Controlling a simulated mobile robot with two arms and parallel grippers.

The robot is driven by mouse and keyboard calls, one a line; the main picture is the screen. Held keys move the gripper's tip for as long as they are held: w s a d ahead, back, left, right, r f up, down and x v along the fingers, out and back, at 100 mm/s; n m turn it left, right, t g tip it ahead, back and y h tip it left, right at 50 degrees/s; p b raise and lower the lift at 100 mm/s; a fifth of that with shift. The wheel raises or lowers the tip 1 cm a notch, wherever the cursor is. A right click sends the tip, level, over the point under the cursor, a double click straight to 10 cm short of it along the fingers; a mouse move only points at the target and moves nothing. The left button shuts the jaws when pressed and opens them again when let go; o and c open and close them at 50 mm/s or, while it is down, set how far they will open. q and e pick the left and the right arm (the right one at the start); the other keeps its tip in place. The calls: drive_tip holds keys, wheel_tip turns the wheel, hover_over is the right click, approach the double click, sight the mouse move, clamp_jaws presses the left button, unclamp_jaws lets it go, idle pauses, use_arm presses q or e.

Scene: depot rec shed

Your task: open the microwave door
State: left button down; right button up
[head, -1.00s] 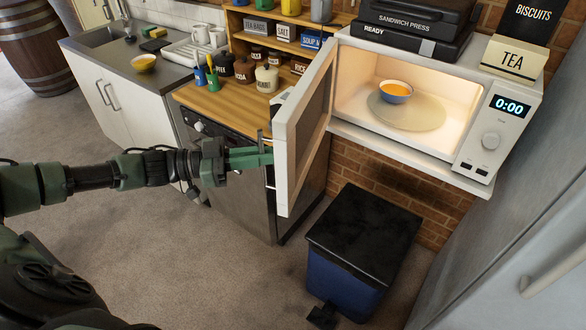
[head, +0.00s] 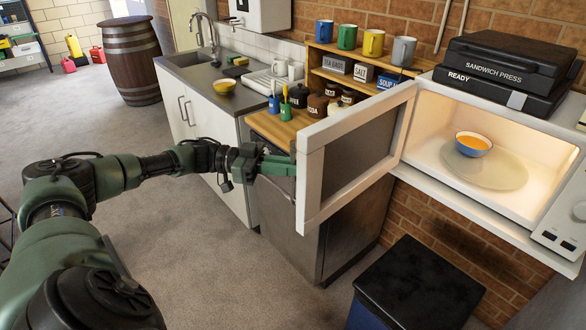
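The white microwave (head: 548,226) stands on a shelf at the right with its cavity lit. Its door (head: 310,185) is swung wide open to the left, its dark inner panel (head: 362,150) facing the cavity side. A blue bowl of orange food (head: 473,146) sits inside on the round glass plate (head: 490,176). My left gripper (head: 284,166) is at the free edge of the door, its green fingers reaching the edge from the outer side. The door hides the fingertips and any handle, so I cannot tell whether they grip. My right gripper is not in view.
A dark-lidded bin (head: 420,285) stands on the floor below the microwave. A wooden counter (head: 275,128) with jars and a mug shelf (head: 335,82) lies behind the door. A sandwich press box (head: 500,75) is on top of the microwave.

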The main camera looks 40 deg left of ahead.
use_arm(q)
drive_tip(key=c, duration=1.5)
unclamp_jaws()
drive_tip(key=shift+w, duration=0.1)
drive_tip(key=b+v, duration=0.2)
drive_tip(key=v, duration=0.5)
drive_tip(key=shift+s+a, duration=0.25)
drive_tip(key=shift+a, duration=0.1)
